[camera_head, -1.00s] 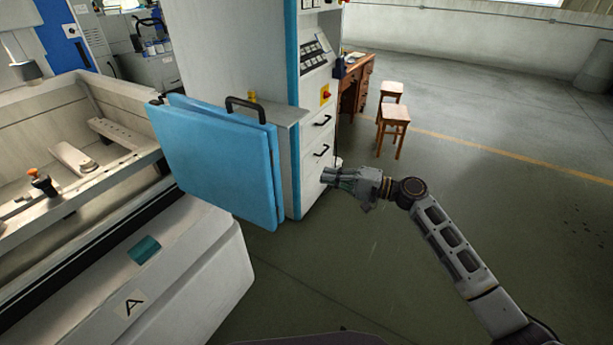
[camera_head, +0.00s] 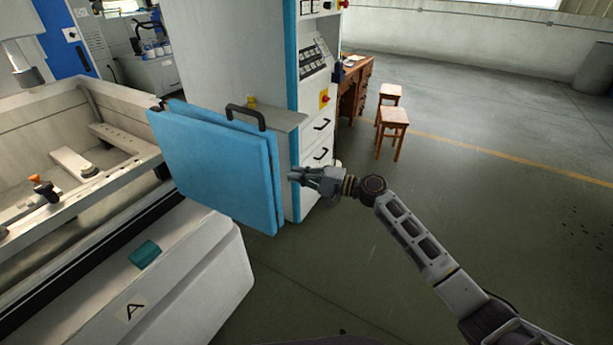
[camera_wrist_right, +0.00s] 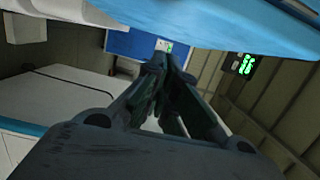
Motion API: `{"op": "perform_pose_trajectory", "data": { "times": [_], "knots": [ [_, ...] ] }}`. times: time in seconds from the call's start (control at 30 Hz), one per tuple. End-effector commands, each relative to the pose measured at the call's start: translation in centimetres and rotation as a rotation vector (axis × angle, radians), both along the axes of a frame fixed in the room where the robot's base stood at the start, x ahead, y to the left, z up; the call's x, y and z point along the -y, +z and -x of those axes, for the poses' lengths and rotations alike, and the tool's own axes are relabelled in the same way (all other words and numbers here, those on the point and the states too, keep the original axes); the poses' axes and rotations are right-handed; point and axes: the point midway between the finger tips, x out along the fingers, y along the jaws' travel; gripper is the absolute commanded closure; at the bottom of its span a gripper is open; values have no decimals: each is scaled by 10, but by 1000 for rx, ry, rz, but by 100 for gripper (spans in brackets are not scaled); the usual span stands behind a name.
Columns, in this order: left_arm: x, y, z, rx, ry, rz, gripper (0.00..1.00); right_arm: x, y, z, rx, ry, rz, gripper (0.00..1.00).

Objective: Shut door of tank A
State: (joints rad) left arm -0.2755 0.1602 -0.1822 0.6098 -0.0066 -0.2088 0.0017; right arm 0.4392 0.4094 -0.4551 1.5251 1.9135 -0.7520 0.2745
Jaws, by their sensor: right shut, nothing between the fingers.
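The blue door (camera_head: 220,165) of tank A stands swung open at the right end of the tank, with a dark handle (camera_head: 246,115) on its top edge. The white tank (camera_head: 190,270) carries a label with the letter A (camera_head: 131,311), and its front opening is uncovered. My right gripper (camera_head: 292,177) is shut and empty, just right of the door's free edge. Whether it touches the door I cannot tell. In the right wrist view the fingers (camera_wrist_right: 160,70) are together, and the blue door (camera_wrist_right: 220,20) fills the top. My left gripper is out of view.
A tall white and blue cabinet (camera_head: 318,110) with drawers stands behind the door. A wooden desk (camera_head: 355,85) and stools (camera_head: 393,120) are farther back. Inside the tank are clamps (camera_head: 75,162) and an orange-topped knob (camera_head: 40,185). The floor (camera_head: 480,220) on the right is clear.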

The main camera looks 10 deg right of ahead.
Motion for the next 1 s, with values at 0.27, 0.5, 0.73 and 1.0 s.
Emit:
{"op": "perform_pose_trajectory", "data": {
  "times": [0.27, 0.5, 0.73, 1.0],
  "knots": [
    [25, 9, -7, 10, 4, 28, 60, -15, 1, 18, -1, 1, 0, 100],
    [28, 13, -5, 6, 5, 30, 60, -24, 0, 30, -1, 0, 0, 100],
    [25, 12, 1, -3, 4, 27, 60, -26, 0, 31, -1, 0, 0, 100],
    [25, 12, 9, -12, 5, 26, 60, -26, 0, 32, -1, -1, 0, 100]
  ]
}}
